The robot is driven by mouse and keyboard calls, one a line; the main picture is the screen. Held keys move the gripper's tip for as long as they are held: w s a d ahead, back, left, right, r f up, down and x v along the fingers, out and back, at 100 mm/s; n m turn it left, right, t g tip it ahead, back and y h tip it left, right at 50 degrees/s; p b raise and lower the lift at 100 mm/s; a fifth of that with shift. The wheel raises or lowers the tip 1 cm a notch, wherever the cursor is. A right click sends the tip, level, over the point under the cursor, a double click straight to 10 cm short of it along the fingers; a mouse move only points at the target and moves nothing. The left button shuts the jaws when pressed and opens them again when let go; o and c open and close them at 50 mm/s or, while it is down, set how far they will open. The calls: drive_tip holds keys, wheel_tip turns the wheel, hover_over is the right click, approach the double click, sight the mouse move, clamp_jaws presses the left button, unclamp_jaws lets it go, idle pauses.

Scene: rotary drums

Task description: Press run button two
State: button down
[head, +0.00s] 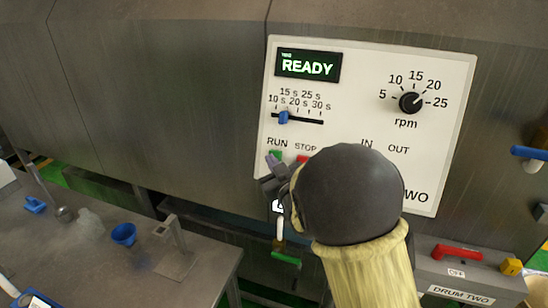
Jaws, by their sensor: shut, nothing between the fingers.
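The white control panel (340,80) of drum two is mounted on the grey metal drum housing. Its display (308,67) reads READY. The green run button (277,154) sits under the RUN label at the lower left of the panel. My dark wrist hides the lower middle of the panel.
The blue time slider (284,117) and the rpm knob (411,102) are higher on the panel. A table (215,262) with a blue funnel (123,234) stands at lower left. A red handle (457,252) is at lower right by the DRUM TWO label.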

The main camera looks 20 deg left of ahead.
drive_tip(key=shift+w, duration=0.3)
